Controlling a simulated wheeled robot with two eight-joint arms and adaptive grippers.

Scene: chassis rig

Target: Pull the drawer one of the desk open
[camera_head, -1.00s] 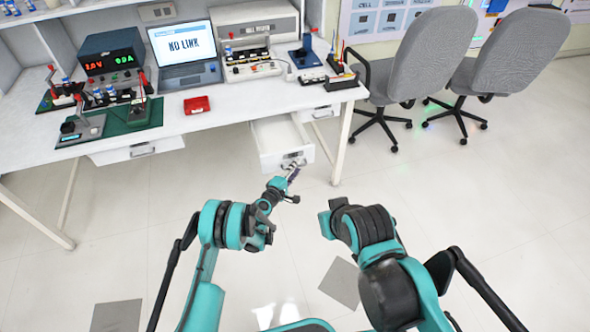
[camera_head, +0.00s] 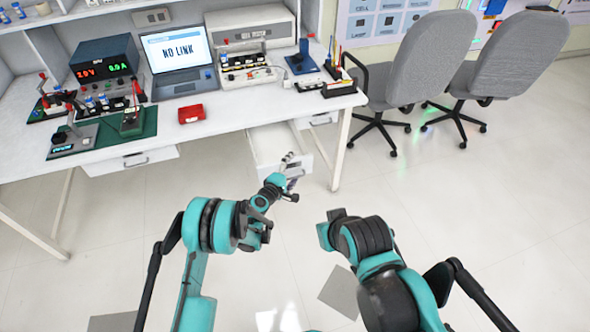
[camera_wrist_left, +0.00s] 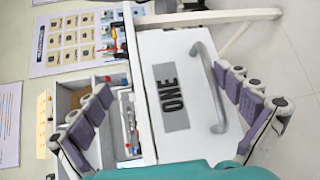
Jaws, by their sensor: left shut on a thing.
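Drawer one (camera_head: 268,145) of the white desk (camera_head: 222,110) stands pulled out under the right part of the desktop. In the left wrist view its white front (camera_wrist_left: 180,120) carries the label ONE and a grey bar handle (camera_wrist_left: 208,85). My left gripper (camera_head: 290,160) is at the drawer front and covers part of it. In the left wrist view its finger pads lie on either side of the front, one side over the open drawer and the other beyond the handle. The exact contact is not clear. My right arm shows, but its gripper fingers do not.
Another drawer (camera_head: 130,164) at the left is closed. A laptop (camera_head: 178,60), a red box (camera_head: 191,114) and test gear stand on the desktop. A desk leg (camera_head: 342,150) is just right of the open drawer. Grey chairs (camera_head: 425,60) stand farther right. The front floor is clear.

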